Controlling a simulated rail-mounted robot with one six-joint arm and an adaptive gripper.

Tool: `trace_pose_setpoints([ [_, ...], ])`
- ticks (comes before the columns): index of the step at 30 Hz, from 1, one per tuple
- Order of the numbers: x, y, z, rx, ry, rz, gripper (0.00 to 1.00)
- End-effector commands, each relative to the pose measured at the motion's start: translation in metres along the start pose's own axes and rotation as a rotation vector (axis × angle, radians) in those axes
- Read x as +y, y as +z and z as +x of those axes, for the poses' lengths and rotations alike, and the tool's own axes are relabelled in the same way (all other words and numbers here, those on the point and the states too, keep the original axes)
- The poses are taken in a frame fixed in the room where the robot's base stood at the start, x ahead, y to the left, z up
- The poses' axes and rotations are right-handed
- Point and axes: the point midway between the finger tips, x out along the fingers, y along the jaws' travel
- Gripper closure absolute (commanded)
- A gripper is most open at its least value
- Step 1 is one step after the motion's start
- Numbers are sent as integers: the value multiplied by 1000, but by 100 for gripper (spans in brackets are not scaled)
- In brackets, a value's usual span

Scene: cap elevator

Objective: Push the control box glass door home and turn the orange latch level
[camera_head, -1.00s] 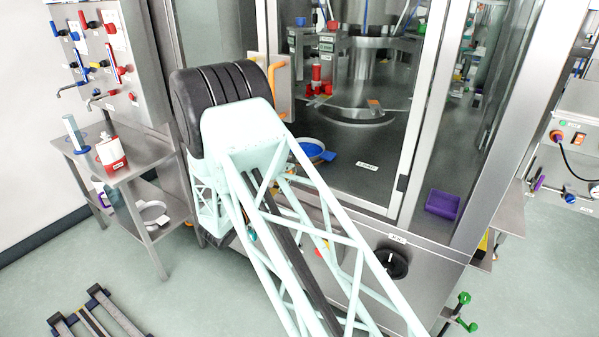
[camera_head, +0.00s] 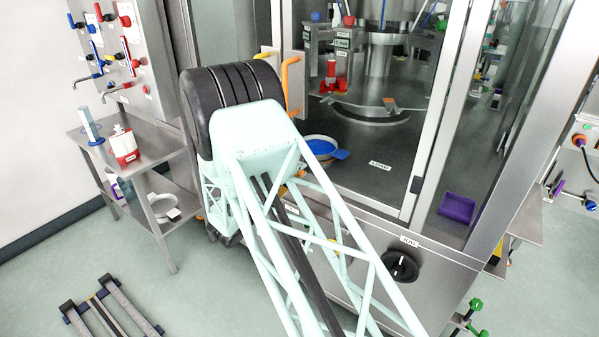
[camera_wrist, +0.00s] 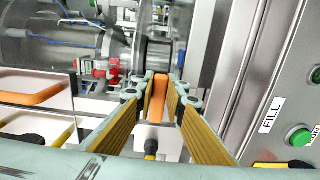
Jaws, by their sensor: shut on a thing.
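My gripper (camera_wrist: 160,96) shows in the wrist view with two yellow-padded fingers. It is shut on an orange piece (camera_wrist: 157,99) that stands upright in the picture between the fingertips; it looks like the orange latch. The latch's mounting is mostly hidden by the fingers. In the head view my gripper and the latch are hidden behind my arm. The control box glass door cannot be made out clearly in either view. A metal panel (camera_wrist: 270,85) with a FILL label and a green button (camera_wrist: 299,138) is close on the right in the wrist view.
A glass-fronted machine (camera_head: 375,160) with orange handles (camera_head: 289,85) stands beyond my arm. A black knob (camera_head: 401,266) sits on its lower front. A metal side table (camera_head: 150,150) with bottles is at left. A low rack (camera_head: 108,308) lies on the floor, with free floor around it.

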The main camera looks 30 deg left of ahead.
Motion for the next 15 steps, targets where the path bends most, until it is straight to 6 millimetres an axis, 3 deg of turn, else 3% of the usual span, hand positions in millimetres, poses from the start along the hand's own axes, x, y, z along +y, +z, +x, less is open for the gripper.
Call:
trace_pose_setpoints([
  [5,0,0,0,-1,-1,0,74],
  [15,0,0,-1,0,0,0,74],
])
